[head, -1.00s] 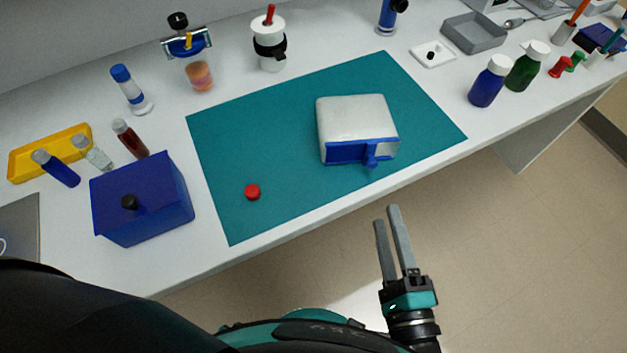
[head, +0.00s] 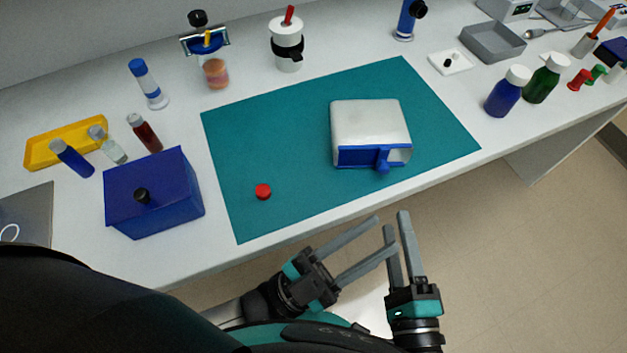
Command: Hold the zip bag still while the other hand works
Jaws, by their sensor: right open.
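The zip bag (head: 370,124) is a puffy white pouch with a blue strip and a blue slider tab along its near side. It lies on the teal mat (head: 270,125), right of the mat's middle. My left gripper (head: 385,233) reaches in from the lower left, with its fingers apart and empty, pointing up and right. My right gripper (head: 396,220) points up, open and empty. Both are in front of the table edge, short of the bag and touching nothing on the table. In the picture their fingers cross close together; I cannot tell whether they touch.
A red cap (head: 263,191) lies on the mat, left of the bag. A blue box (head: 155,195) with a black knob stands left of the mat. Blue (head: 503,97) and green (head: 541,83) bottles stand to the right.

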